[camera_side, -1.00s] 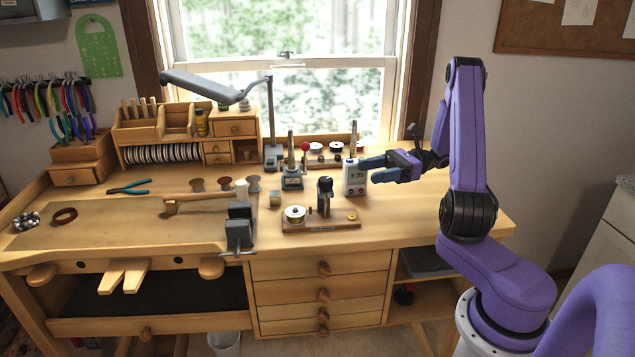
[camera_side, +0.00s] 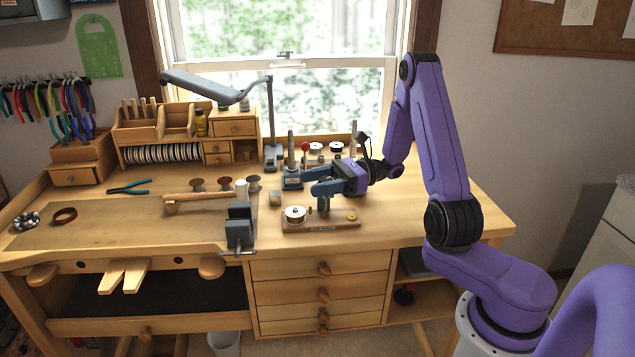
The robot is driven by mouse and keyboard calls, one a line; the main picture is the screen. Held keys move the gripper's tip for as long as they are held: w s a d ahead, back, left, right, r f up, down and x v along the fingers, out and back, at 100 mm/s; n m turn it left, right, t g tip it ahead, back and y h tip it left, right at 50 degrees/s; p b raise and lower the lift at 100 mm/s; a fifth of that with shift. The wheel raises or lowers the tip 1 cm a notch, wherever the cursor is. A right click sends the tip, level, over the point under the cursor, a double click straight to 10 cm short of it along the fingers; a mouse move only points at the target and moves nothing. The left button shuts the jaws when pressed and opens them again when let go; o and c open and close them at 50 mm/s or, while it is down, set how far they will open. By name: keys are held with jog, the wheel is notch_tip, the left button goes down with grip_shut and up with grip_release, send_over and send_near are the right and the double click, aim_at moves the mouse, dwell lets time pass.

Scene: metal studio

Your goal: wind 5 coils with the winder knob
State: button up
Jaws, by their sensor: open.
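The winder is a wooden base (camera_side: 335,225) on the bench top, with a round metal drum (camera_side: 295,214) at its left, a dark upright post (camera_side: 323,206) in the middle and a small brass piece (camera_side: 351,217) at its right. Which part is the winder knob I cannot tell for sure. No coil of wire is clear at this size.
A small vise (camera_side: 240,230) and wooden handle (camera_side: 200,197) are left of the winder. A desk lamp (camera_side: 270,130) stands behind. The bench's right side is clear.

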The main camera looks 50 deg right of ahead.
jog(key=c, duration=1)
jog(key=shift+o, duration=0.2)
jog(key=shift+m+t+h, duration=0.3)
jog(key=shift+t, duration=0.1)
jog(key=m+t+h, duration=0.2)
jog(key=m+h, duration=0.1)
jog(key=m+t+h, duration=0.3)
jog(key=h, duration=0.1)
jog(key=w+d+m+t+h, duration=0.1)
jog(key=m+t+h, duration=0.1)
jog(key=m+h, duration=0.1)
jog(key=shift+t+h, duration=0.4)
jog(key=shift+h, duration=0.2)
jog(key=shift+d+m+h, duration=0.2)
jog(key=shift+m+h, duration=0.45)
jog(key=shift+h, duration=0.4)
jog(key=shift+d+m+h, duration=0.15)
jog(key=shift+m+h, duration=0.5)
jog(key=shift+h, duration=0.7)
jog(key=o, duration=1)
jog(key=shift+c, duration=0.2)
